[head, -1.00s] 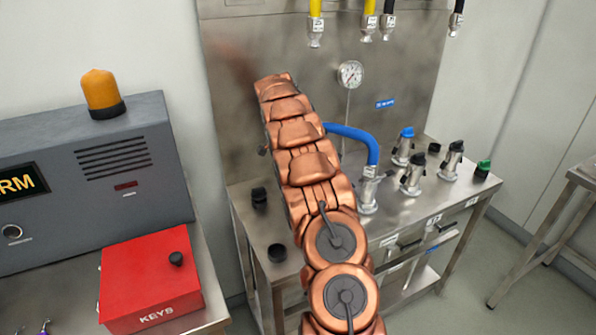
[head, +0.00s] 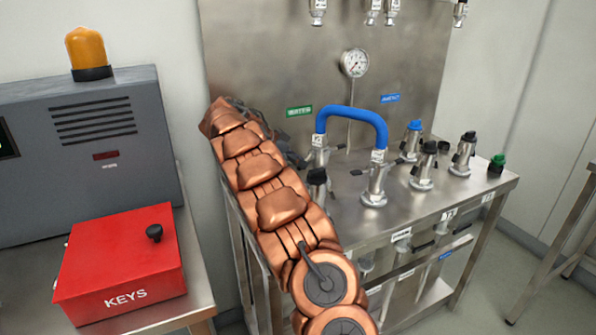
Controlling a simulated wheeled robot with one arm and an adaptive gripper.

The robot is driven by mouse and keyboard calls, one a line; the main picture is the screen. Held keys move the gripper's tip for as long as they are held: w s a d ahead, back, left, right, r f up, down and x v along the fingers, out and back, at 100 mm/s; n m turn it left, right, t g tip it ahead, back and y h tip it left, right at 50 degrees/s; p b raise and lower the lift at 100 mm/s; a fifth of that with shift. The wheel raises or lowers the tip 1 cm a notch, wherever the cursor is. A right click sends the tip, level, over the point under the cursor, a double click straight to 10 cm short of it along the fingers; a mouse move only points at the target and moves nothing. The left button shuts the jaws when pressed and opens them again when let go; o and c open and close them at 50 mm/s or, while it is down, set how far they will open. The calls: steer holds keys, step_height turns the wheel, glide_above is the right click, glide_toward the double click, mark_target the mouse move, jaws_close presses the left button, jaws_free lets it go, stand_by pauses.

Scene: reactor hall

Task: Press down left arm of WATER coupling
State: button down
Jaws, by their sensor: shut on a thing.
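The WATER coupling (head: 318,152) is a metal fitting at the back of the steel bench, below a green label (head: 299,111) that seems to read WATER. A blue hose (head: 350,112) arches from it to a second metal coupling (head: 375,188) at the front. My gripper (head: 293,156), dark and mostly hidden behind my copper arm, is at the left side of the WATER coupling. It looks shut on the coupling's left arm, though the fingertips and that arm are hard to make out. The lever's tilt cannot be told.
A black-topped fitting (head: 317,184) stands close to my arm. Several capped couplings, one with a blue cap (head: 414,126), stand to the right. A gauge (head: 355,63) is on the back panel. A red KEYS box (head: 122,262) and grey alarm unit (head: 100,140) are at left.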

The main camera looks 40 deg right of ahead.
steer(key=shift+f+h+b, duration=0.15)
steer(key=shift+h+b, duration=0.35)
steer(key=shift+b, duration=0.2)
steer(key=c, duration=1)
jaws_free()
steer(key=shift+c, duration=0.2)
step_height(320, 180, up, 10)
